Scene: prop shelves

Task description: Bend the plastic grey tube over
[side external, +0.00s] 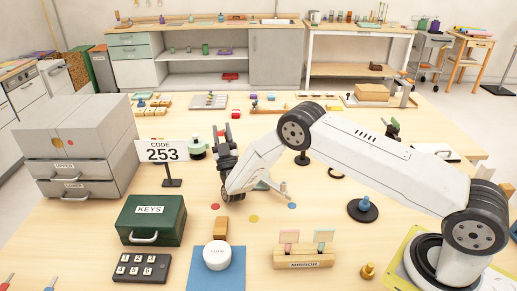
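My gripper (226,150) is dark and sits near the middle of the table, to the right of a pale green bottle (197,149). A small red spot shows at its upper end, but I cannot tell what it belongs to. The view is too small to show the finger gap or anything held. I cannot clearly pick out a grey plastic tube. A small pale grey piece (283,188) shows just right of my wrist, and I cannot tell what it is. My white arm reaches in from the right and hides part of the table behind it.
A grey drawer unit (75,150), a CODE 253 sign (162,151) and a green KEYS box (152,220) stand at left. In front are a keypad (142,267), a white button (217,255) and a MIRROR holder (303,257). A blue knob (364,206) stands at right.

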